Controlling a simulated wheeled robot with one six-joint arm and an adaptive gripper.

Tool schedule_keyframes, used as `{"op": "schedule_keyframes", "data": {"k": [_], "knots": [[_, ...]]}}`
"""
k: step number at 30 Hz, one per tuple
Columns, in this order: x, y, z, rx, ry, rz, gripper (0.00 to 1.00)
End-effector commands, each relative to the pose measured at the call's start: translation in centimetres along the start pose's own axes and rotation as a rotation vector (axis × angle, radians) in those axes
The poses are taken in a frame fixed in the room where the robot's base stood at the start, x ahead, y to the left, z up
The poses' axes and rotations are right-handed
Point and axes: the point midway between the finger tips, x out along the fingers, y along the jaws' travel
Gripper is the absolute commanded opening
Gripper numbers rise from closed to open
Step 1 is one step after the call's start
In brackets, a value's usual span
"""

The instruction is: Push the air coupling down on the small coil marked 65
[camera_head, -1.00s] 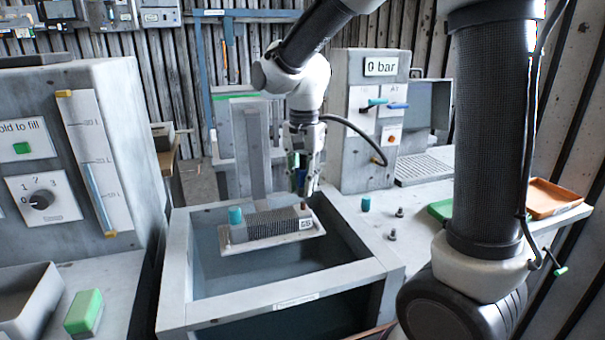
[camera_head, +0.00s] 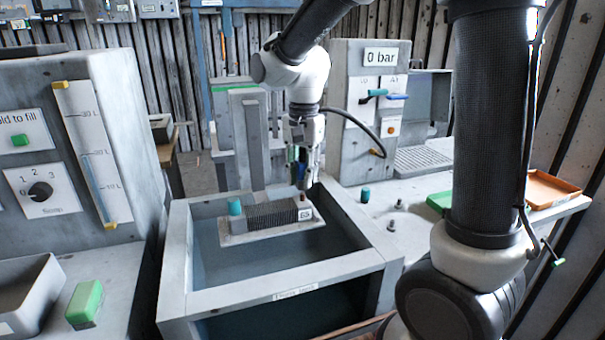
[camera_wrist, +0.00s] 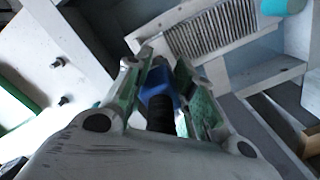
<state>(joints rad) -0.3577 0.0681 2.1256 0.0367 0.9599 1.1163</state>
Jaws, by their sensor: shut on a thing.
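The small coil (camera_head: 272,217), a finned block on a pale plate with a tag that seems to read 65, sits at the top of the open tank. A teal cap (camera_head: 235,207) stands on its left end and a small brownish stub (camera_head: 302,197) on its right end. My gripper (camera_head: 305,178) is above and just behind the right end. In the wrist view my gripper (camera_wrist: 165,80) is shut on the blue air coupling (camera_wrist: 159,92), with a black hose (camera_wrist: 160,115) behind it. The coil (camera_wrist: 208,32) lies beyond the fingertips. I cannot tell whether the coupling touches the stub.
The tank's pale rim (camera_head: 285,285) surrounds the coil. A panel (camera_head: 380,57) reading 0 bar stands behind right, with a dark hose looping from it. A loose teal cap (camera_head: 365,195) and small fittings (camera_head: 391,225) are on the right bench.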

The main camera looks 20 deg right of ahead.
Motion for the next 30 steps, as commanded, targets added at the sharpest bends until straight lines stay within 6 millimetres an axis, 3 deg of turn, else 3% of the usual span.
{"op": "schedule_keyframes", "data": {"k": [30], "knots": [[1.4,0.0,-0.1,0.000,0.000,0.000,0.00]]}}
